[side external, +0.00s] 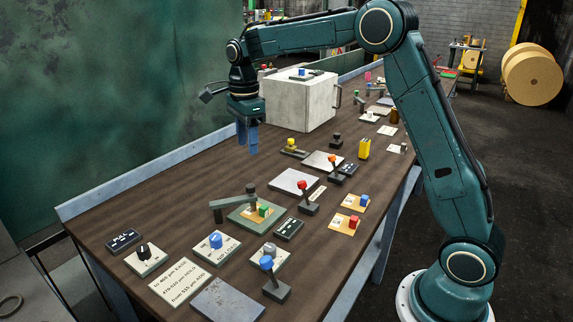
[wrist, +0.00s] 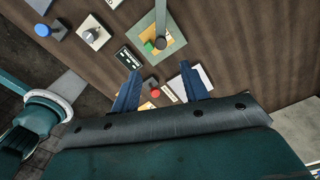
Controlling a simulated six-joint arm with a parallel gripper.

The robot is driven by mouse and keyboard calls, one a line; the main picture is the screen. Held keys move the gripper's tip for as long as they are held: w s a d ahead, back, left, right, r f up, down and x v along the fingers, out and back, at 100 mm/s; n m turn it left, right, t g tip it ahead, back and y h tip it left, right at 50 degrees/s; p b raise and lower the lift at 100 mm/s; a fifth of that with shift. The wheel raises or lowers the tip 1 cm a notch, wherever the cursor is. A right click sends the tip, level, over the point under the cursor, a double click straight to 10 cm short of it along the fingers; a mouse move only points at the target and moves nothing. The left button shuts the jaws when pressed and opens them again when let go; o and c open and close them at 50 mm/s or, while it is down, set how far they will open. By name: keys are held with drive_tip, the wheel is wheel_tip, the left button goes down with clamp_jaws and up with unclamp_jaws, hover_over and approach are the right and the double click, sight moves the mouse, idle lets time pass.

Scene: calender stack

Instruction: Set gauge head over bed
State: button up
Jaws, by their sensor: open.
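A green square plate (side external: 236,219) lies on the bench with a dark post and a grey swing arm (side external: 233,202). The arm points left, and its end block hangs beyond the plate's left edge; I take this to be the gauge head. An orange patch with a green block (side external: 264,210) sits on the plate, right of the arm; I cannot tell which part is the bed. The plate also shows at the top of the wrist view (wrist: 178,43). My gripper (side external: 247,147) is open and empty, in the air above and behind the plate. Its fingers (wrist: 160,70) point down.
A pale box (side external: 297,104) stands behind my gripper. Red-topped (side external: 308,198) and blue-topped (side external: 272,277) levers, knob plates and label cards crowd the front and right of the bench. Bare wood (side external: 150,212) lies left of the swing arm.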

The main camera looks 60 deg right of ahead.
drive_tip(key=shift+r, duration=0.95)
drive_tip(key=s+a+r+n+t, duration=0.1)
drive_tip(key=s+a+r+n, duration=0.1)
drive_tip(key=s+r+n, duration=0.35)
drive_tip(key=s+a+r+n+t, duration=0.2)
drive_tip(key=s+n, duration=0.4)
drive_tip(key=s, duration=0.5)
drive_tip(key=s+f+n+t, duration=0.1)
drive_tip(key=s+f+n, duration=0.1)
drive_tip(key=s+n, duration=0.3)
drive_tip(key=s+a+f+n+t, duration=0.1)
drive_tip(key=s+f+n, duration=0.2)
drive_tip(key=s+n, duration=0.3)
drive_tip(key=s, duration=0.5)
drive_tip(key=shift+a+f+t, duration=0.2)
drive_tip(key=shift+a+t, duration=0.1)
